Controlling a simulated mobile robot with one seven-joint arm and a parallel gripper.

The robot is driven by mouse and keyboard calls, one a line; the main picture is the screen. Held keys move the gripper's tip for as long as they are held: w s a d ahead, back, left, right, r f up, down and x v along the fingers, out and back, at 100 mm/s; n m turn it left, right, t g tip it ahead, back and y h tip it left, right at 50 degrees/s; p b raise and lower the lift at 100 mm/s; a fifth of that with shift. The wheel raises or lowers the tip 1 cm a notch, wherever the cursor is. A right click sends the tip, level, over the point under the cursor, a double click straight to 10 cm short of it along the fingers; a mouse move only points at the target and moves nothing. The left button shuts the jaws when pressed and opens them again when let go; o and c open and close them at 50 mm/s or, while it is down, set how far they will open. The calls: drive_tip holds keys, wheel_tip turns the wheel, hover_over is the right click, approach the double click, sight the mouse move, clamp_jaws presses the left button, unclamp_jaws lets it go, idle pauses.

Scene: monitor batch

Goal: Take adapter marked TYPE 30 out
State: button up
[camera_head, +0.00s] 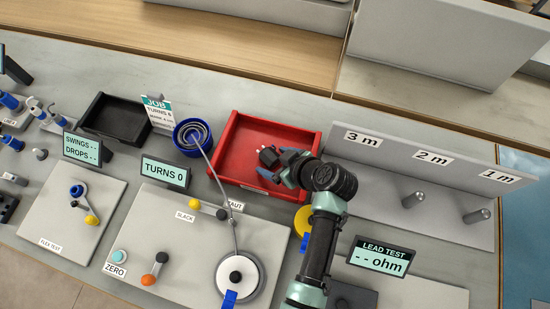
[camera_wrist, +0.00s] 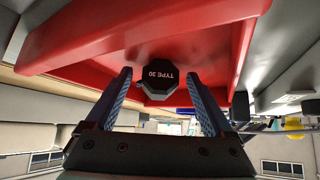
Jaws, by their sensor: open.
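The black adapter (camera_head: 267,157) shows at the gripper's tips in the head view, over the red tray, with small pale prongs. In the wrist view the adapter (camera_wrist: 158,76) shows its dark face with the label TYPE 30, upside down. The red tray (camera_head: 231,137) surrounds it, and its red wall also fills the top of the wrist view (camera_wrist: 60,40). My gripper (camera_head: 279,165) is open at the tray, its blue fingers (camera_wrist: 158,84) on either side of the adapter with gaps showing. Whether the adapter touches the tray floor cannot be told.
A black tray (camera_head: 115,120) and a blue cup-like reel (camera_head: 192,138) with a lead stand to the left. A grey rack (camera_head: 400,190) marked 3 m, 2 m and 1 m with pegs stands right. A LEAD TEST display (camera_head: 383,257) stands beside my arm.

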drive_tip(key=v, duration=1.3)
drive_tip(key=shift+w, duration=0.15)
drive_tip(key=w+r+m+t+h, duration=0.2)
drive_tip(key=w+r+t, duration=0.35)
drive_tip(key=r, duration=0.75)
drive_tip(key=w+r+m+t+h, duration=0.25)
drive_tip(key=w+r, duration=0.65)
drive_tip(key=r, duration=0.5)
drive_tip(key=s+a+r+m+t, duration=0.1)
drive_tip(key=a+r+t, duration=0.15)
drive_tip(key=r, duration=0.65)
drive_tip(key=s+a+r+t, duration=0.15)
drive_tip(key=r+t, duration=0.25)
drive_tip(key=r, duration=0.5)
drive_tip(key=s+a+r+m+t, duration=0.1)
drive_tip(key=s+r+t, duration=0.2)
drive_tip(key=s+r, duration=0.2)
drive_tip(key=s+a+r+m+t+h, duration=0.1)
drive_tip(key=s+a+r+m+t, duration=0.1)
drive_tip(key=s+r, duration=0.4)
wheel_tip(320, 180, up, 5)
drive_tip(key=shift+f+t, duration=0.15)
drive_tip(key=shift+t, duration=0.6)
